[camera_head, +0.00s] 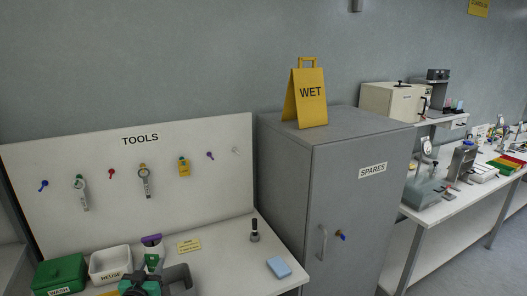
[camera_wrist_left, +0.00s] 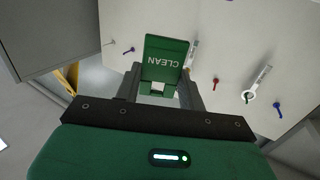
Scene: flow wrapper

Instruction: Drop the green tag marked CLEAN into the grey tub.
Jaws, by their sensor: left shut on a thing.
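My left gripper (camera_wrist_left: 160,90) is shut on the green tag marked CLEAN (camera_wrist_left: 165,52), which sits between its two fingers in the left wrist view, its lettering upside down there. In the head view the gripper (camera_head: 150,276) is low at the left, over the bench front, and a small green part of the tag (camera_head: 152,261) shows. My right gripper is not in view.
A green box labelled WASH (camera_head: 60,270) stands left of the tub. A purple-topped container (camera_head: 152,241) is behind the gripper. The TOOLS board (camera_head: 215,135) rises behind, with hung tools. The grey SPARES cabinet (camera_head: 350,215) is at right, a yellow WET sign (camera_head: 310,98) on top.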

